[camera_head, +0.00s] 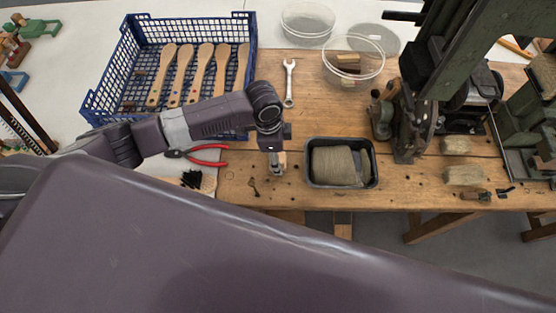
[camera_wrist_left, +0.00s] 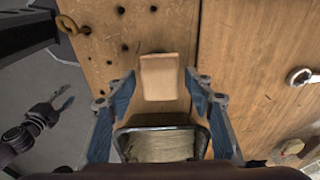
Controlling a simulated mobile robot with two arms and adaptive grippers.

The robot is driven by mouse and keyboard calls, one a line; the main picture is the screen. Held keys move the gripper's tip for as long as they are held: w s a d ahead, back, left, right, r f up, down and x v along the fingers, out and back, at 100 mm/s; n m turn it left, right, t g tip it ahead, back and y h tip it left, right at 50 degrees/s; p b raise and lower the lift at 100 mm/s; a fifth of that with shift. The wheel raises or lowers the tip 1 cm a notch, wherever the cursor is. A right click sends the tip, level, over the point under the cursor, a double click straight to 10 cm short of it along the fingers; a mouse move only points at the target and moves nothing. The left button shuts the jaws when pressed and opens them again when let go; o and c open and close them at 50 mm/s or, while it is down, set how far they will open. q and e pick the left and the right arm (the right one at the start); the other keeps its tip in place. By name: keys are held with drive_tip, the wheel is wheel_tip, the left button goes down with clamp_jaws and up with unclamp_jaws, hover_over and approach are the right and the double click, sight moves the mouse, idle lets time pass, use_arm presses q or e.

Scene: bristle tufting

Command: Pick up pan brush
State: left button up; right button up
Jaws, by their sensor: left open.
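A small pale wooden block, which looks like the pan brush (camera_wrist_left: 160,77), shows in the left wrist view on the plank bench. No bristles can be seen on it. My left gripper (camera_head: 277,168) points down over the bench, just left of the dark tray in the head view. In the left wrist view its two blue-padded fingers (camera_wrist_left: 160,98) are spread, with the block between and slightly beyond their tips and a gap on both sides. In the head view the gripper largely hides the block.
Red-handled pliers (camera_head: 208,155), a wrench (camera_head: 289,82) and a blue crate (camera_head: 104,91) with wooden handles lie left and behind. Glass bowls and a green machine (camera_head: 470,45) stand farther right.

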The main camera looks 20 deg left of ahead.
use_arm(q)
drive_tip(key=c, duration=1.3)
use_arm(e)
drive_tip(key=shift+s, duration=0.5)
use_arm(q)
drive_tip(key=shift+o, duration=0.2)
drive_tip(key=shift+r, duration=0.1)
drive_tip(key=shift+w+r, duration=0.1)
drive_tip(key=shift+r, duration=0.4)
wheel_tip(320, 180, up, 19)
drive_tip(key=b, duration=0.2)
drive_tip(key=shift+b, duration=0.35)
use_arm(e)
wheel_tip(320, 180, down, 3)
drive_tip(key=shift+w+a+r, duration=0.1)
drive_tip(key=shift+w, duration=0.05)
use_arm(q)
drive_tip(key=o, duration=0.7)
drive_tip(key=shift+c, duration=0.2)
drive_tip(key=shift+f, duration=0.1)
drive_tip(key=c, duration=0.5)
